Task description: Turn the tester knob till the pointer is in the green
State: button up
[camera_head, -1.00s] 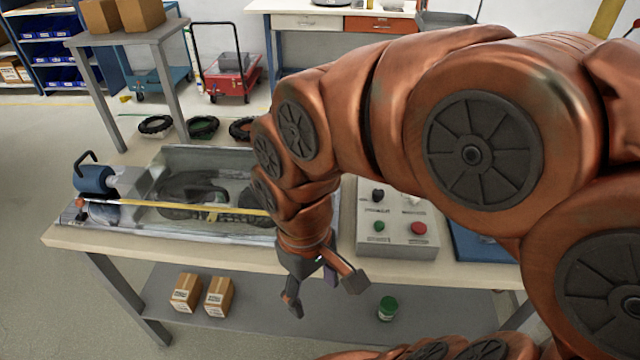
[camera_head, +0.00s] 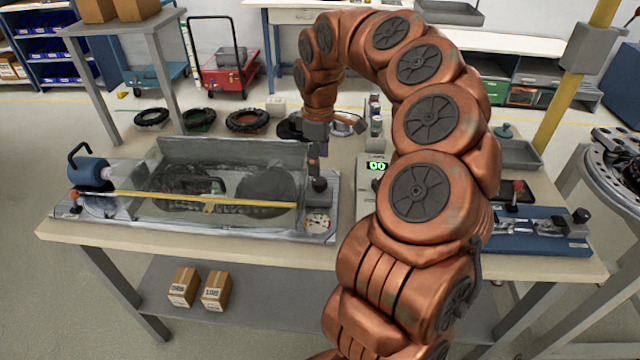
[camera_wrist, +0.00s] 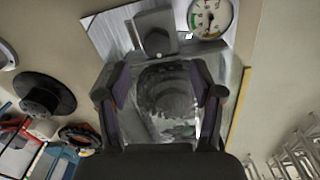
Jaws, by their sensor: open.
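The tester is a long tank (camera_head: 160,222) on the bench, with a round white pointer gauge (camera_head: 318,223) at its right end. The gauge also shows at the top of the wrist view (camera_wrist: 210,18), with green and red bands; its pointer is too small to read surely. A dark grey block with a small round part, perhaps the knob (camera_head: 319,190), sits behind the gauge; it also shows in the wrist view (camera_wrist: 157,44). My gripper (camera_head: 316,168) is above and behind that block. In the wrist view my gripper (camera_wrist: 160,92) is open and empty over the tank.
A control box with a green display (camera_head: 376,166) is mostly hidden behind my arm. A blue fixture (camera_head: 560,240) lies at the bench's right. Several dark rings (camera_head: 245,120) lie behind the tank. A yellow strip (camera_head: 240,201) runs along the tank's front.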

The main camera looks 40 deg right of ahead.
aim_at(320, 180)
jog(key=shift+d+f, duration=0.25)
jog(key=shift+f, duration=0.4)
jog(key=shift+f+p, duration=0.7)
jog(key=shift+f, duration=2.7)
jog(key=shift+c, duration=0.3)
jog(key=c, duration=1.1)
jog(key=shift+b, duration=0.3)
